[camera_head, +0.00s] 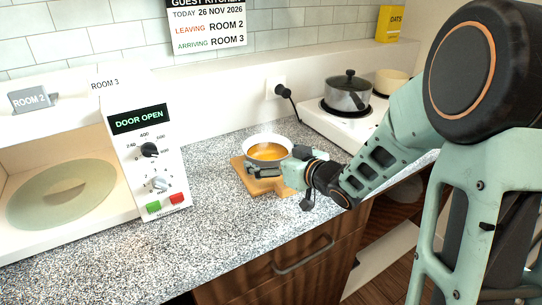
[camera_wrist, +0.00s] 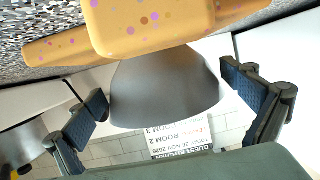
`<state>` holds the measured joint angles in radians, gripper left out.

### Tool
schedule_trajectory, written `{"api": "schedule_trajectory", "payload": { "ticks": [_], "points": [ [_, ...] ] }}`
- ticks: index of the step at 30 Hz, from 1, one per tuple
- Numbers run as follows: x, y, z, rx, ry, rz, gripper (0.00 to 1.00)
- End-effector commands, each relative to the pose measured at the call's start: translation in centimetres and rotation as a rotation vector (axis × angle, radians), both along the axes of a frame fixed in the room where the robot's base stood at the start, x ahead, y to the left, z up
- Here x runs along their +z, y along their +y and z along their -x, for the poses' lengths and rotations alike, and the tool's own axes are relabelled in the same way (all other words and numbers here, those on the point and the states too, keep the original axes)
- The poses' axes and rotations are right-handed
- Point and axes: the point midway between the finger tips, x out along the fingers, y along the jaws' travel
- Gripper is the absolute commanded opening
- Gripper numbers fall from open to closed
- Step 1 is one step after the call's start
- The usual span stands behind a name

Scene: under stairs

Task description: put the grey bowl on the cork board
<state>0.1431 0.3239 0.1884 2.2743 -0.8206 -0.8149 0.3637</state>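The grey bowl (camera_head: 268,139), with orange-brown contents, stands upright on a tan cork board (camera_head: 262,186) on the counter. In the wrist view, which is upside down, the bowl's smooth grey outside (camera_wrist: 165,88) fills the middle and its base meets the speckled yellow-orange board (camera_wrist: 150,22). My gripper (camera_head: 270,170) is at the near side of the bowl, low over the board. In the wrist view, my gripper (camera_wrist: 164,84) is spread wide, with one finger on each side of the bowl. I cannot tell whether the fingers touch it.
A microwave (camera_head: 155,150) with its door open stands at the left. A lidded pot (camera_head: 348,92) sits on a white stove (camera_head: 325,122) at the back right, with a cream bowl (camera_head: 392,80) beyond. The speckled counter (camera_head: 200,235) is clear between microwave and board.

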Motion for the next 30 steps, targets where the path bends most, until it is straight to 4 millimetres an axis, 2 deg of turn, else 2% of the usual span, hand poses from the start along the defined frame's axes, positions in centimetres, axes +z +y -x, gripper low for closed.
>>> {"api": "schedule_trajectory", "payload": {
  "ticks": [11, 24, 30],
  "points": [
    [0.6, -0.2, 0.2, -0.002, 0.000, 0.000, 1.00],
    [3.3, -5.4, 6.9, -0.005, -0.001, 0.001, 1.00],
    [3.9, -6.7, 8.7, -0.002, -0.001, 0.001, 1.00]
  ]
}}
